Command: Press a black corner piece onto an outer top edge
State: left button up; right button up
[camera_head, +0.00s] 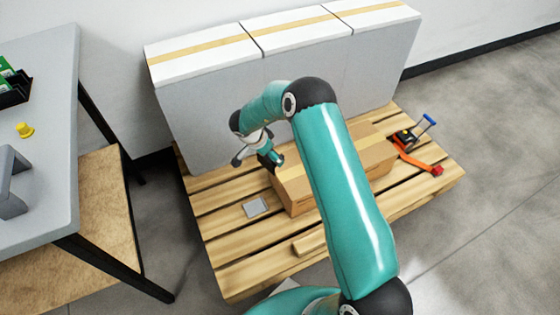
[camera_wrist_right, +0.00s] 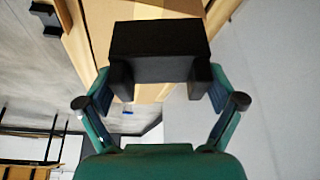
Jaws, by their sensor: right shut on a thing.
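A black corner piece (camera_wrist_right: 158,52) is clasped between the two fingers of my right gripper (camera_wrist_right: 160,88) in the right wrist view. Two short legs of it point back toward the wrist. In the head view my right gripper (camera_head: 260,155) hangs over the left end of a taped cardboard box (camera_head: 300,192), in front of the tall white boxes. The piece is hard to make out there. Cardboard shows behind the piece in the wrist view; I cannot tell whether they touch. My left gripper is not in view.
Tall white boxes (camera_head: 205,110) stand along the back of the wooden pallet (camera_head: 235,275). A grey plate (camera_head: 256,207) and an orange strap with a tool (camera_head: 412,152) lie on the pallet.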

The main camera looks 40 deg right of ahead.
jog(key=s+d+f+m+g, duration=0.1)
jog(key=s+d+f+m, duration=0.1)
jog(key=d+f+m, duration=0.15)
jog(key=b, duration=0.6)
send_over(284, 176)
jog(key=a, duration=0.1)
jog(key=f, duration=0.6)
jog(key=shift+w+f, duration=0.1)
jog(key=shift+w, duration=0.15)
jog(key=shift+r+p, duration=0.3)
jog(key=shift+p, duration=0.25)
jog(key=shift+f, duration=0.1)
jog(key=shift+f, duration=0.1)
jog(key=shift+s+p, duration=0.15)
jog(key=shift+p, duration=0.4)
jog(key=shift+f+b, duration=0.8)
jog(key=shift+f, duration=1.1)
